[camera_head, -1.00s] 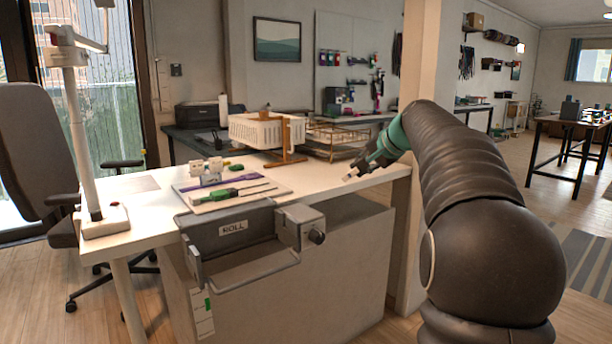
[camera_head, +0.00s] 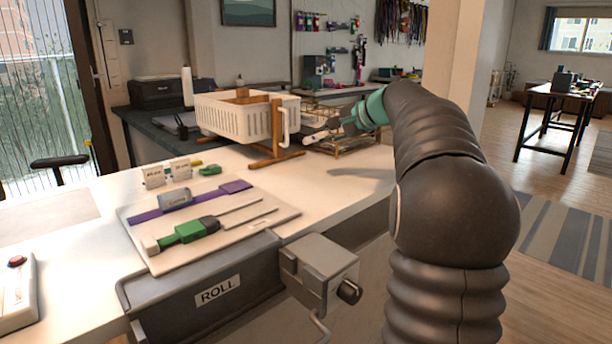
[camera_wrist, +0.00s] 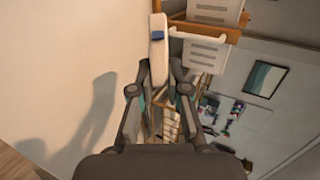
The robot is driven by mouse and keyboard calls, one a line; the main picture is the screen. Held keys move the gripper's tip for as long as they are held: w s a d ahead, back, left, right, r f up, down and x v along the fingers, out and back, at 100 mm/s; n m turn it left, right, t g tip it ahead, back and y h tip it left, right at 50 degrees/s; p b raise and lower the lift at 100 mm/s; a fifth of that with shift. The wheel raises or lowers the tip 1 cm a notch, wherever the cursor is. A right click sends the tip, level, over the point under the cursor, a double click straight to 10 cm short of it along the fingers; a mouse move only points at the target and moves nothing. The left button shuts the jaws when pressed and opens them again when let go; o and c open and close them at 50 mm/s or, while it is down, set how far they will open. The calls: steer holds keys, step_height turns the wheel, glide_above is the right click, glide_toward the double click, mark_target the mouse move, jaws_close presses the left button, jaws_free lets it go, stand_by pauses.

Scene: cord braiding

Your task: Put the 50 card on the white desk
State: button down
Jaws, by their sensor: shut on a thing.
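My gripper (camera_head: 332,131) is shut on a slim white thing (camera_head: 313,137) above the far right part of the white desk (camera_head: 335,185). In the wrist view the same white thing, with a small blue patch, sticks out beyond my gripper (camera_wrist: 159,90). I cannot read any number on it, so I cannot tell whether it is the 50 card. Two small pale cards (camera_head: 153,177) (camera_head: 181,169) stand upright at the back left of the desk; their print is too small to read. The desk top also fills the left of the wrist view (camera_wrist: 70,50).
A white slotted basket (camera_head: 235,116) on a wooden stand (camera_head: 277,135) is close to my gripper. A wire tray (camera_head: 345,146) lies behind it. A board (camera_head: 262,228) with purple and green tools is at the front. The desk's right part is clear.

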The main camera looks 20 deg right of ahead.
steer(key=shift+w+f, duration=0.2)
steer(key=shift+w, duration=0.1)
step_height(320, 180, down, 10)
steer(key=b, duration=0.8)
steer(key=shift+s+r+b, duration=0.1)
steer(key=shift+r+b, duration=0.1)
steer(key=shift+b, duration=0.1)
steer(key=c, duration=1.3)
jaws_free()
steer(key=shift+p+v, duration=0.55)
steer(key=shift+v, duration=3.45)
